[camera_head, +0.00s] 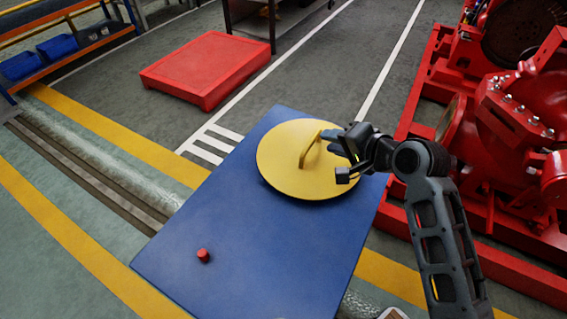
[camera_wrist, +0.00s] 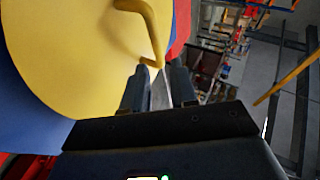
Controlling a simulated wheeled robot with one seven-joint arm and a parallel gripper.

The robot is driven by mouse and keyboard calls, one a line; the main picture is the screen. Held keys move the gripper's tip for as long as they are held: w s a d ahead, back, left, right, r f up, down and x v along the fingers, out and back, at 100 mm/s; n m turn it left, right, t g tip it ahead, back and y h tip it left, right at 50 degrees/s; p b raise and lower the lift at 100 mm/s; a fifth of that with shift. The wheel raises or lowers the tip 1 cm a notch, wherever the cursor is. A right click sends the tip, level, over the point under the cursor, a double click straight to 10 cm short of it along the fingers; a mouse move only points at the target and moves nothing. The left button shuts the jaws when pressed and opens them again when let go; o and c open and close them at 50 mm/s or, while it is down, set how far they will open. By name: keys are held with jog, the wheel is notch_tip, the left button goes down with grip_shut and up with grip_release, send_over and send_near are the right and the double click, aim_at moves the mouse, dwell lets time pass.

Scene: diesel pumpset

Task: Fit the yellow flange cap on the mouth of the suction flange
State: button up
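The yellow flange cap (camera_head: 285,165) is a large round disc with a bent handle (camera_head: 310,150). It lies flat on the blue table top (camera_head: 235,240), handle up. My gripper (camera_head: 339,155) is over the right part of the cap, with its two fingers apart and nothing held. In the wrist view my gripper (camera_wrist: 158,88) has the end of the handle (camera_wrist: 153,40) just ahead of its fingertips; I cannot tell whether they touch. The red pumpset at the right has a round flange (camera_head: 451,122) facing left, which looks like the suction flange; my arm is close in front of it.
A small red knob-like piece (camera_head: 203,256) is on the near left part of the table. A red platform (camera_head: 205,68) is on the floor behind. The pumpset's red base frame (camera_head: 402,222) runs along the table's right side. A rack with blue bins (camera_head: 58,47) is far left.

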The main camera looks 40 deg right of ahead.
aim_at(316, 139)
jog(key=x, duration=0.2)
jog(key=shift+w+a+f, duration=0.1)
jog(key=shift+w+f, duration=0.05)
jog(key=shift+w, duration=0.15)
jog(key=x, duration=0.5)
jog(key=shift+s+f, duration=0.1)
jog(key=shift+f, duration=0.1)
grip_shut()
